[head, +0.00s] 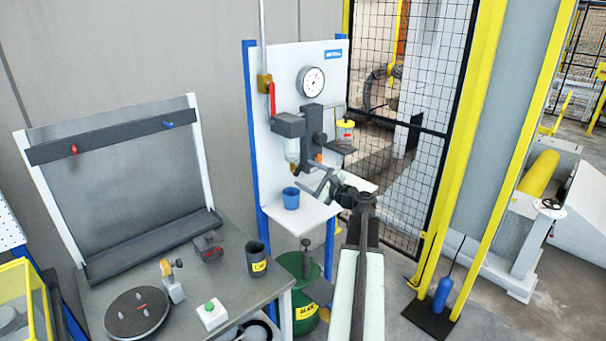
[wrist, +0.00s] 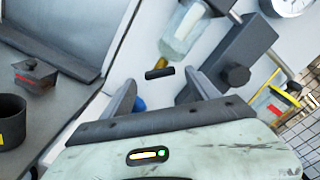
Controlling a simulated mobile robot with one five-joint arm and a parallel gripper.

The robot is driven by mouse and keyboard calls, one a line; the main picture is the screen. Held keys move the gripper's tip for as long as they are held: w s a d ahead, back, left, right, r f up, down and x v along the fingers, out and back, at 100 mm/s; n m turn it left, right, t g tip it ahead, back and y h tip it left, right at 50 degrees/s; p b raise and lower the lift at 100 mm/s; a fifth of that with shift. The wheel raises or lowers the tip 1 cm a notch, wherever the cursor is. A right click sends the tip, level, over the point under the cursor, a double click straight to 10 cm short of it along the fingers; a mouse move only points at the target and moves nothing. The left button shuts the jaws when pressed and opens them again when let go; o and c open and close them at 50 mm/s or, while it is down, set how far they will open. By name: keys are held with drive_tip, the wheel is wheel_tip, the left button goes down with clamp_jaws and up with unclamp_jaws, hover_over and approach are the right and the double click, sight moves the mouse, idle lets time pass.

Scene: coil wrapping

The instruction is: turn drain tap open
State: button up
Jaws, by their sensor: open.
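The drain tap (wrist: 160,73) shows in the wrist view as a small dark bar handle below a brass-coloured stem. It is under the clear filter bowl (wrist: 187,32), which also hangs from the grey unit on the white panel in the head view (head: 292,150). My gripper (wrist: 162,80) is open, with one finger on each side of the tap handle in the picture. I cannot tell how far the handle is from the fingers, and no contact shows. In the head view, my gripper (head: 311,181) is just below the bowl, and the tap is hard to make out there.
A blue cup (head: 291,199) stands on the white shelf (head: 298,217) below the bowl. A red-handled valve (head: 272,101), a gauge (head: 313,81) and a yellow-topped jar (head: 345,130) are near. A grey bench (head: 205,276) with a dark cup (head: 257,258) is at left.

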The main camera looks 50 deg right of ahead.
sight(299, 170)
drive_tip(key=shift+w+d, duration=0.1)
drive_tip(key=shift+w, duration=1.1)
drive_tip(key=c, duration=1.4)
drive_tip(key=shift+o, duration=0.2)
drive_tip(key=shift+n, duration=0.3)
drive_tip(key=n, duration=0.4)
drive_tip(key=shift+n, duration=2.2)
